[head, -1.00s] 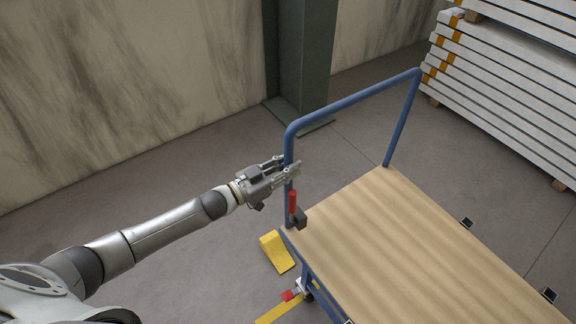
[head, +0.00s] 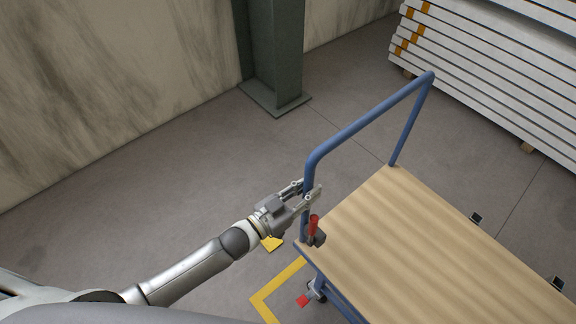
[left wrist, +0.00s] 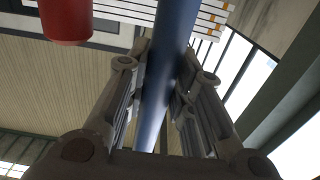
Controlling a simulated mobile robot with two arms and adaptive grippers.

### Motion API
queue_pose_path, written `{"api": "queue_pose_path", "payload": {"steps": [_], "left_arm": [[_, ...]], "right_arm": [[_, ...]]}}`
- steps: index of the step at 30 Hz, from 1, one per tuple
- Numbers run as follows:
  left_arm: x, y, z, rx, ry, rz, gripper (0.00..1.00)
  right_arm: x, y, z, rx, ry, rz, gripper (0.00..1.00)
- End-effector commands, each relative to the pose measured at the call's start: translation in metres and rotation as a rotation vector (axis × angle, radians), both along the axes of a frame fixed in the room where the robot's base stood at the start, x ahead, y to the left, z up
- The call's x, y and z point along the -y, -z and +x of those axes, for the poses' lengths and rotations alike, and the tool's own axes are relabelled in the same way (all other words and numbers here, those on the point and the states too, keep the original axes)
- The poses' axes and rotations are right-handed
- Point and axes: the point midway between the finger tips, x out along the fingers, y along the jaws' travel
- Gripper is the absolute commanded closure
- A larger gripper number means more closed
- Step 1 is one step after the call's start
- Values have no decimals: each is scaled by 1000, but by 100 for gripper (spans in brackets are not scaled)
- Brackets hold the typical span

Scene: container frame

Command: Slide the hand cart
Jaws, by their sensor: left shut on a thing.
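The hand cart has a wooden deck (head: 420,240) and a blue tubular handle (head: 365,122) that rises from its far-left end. My left gripper (head: 306,196) is shut on the handle's near upright, just above the deck corner. In the left wrist view the blue upright (left wrist: 170,60) runs between the two fingers (left wrist: 165,95). A red-and-black part (head: 314,227) sits on the deck corner just below the gripper, and its red end shows in the left wrist view (left wrist: 66,18). My right gripper is not in view.
A yellow floor line (head: 272,290) runs beside the cart. A green column (head: 275,60) stands by the wall, and stacked white panels (head: 490,70) stand at top right. Floor between them is clear.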

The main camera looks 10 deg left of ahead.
Motion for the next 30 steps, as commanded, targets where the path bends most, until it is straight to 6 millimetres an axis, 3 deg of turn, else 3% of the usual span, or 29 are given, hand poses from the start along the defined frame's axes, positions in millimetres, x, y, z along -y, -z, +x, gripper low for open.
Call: {"api": "queue_pose_path", "payload": {"steps": [9, 20, 21, 25, 30], "left_arm": [[19, -3, -14, 3, -15, 1, 100], [23, -2, -17, 3, -10, 1, 100], [23, -2, -17, 4, -10, 2, 74], [22, -2, -17, 3, -11, 2, 57], [22, -2, -17, 4, -11, 3, 55]], "right_arm": [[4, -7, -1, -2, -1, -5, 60], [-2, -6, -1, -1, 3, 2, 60], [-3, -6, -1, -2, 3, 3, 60], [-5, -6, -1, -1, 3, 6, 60], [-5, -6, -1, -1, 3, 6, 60]]}}
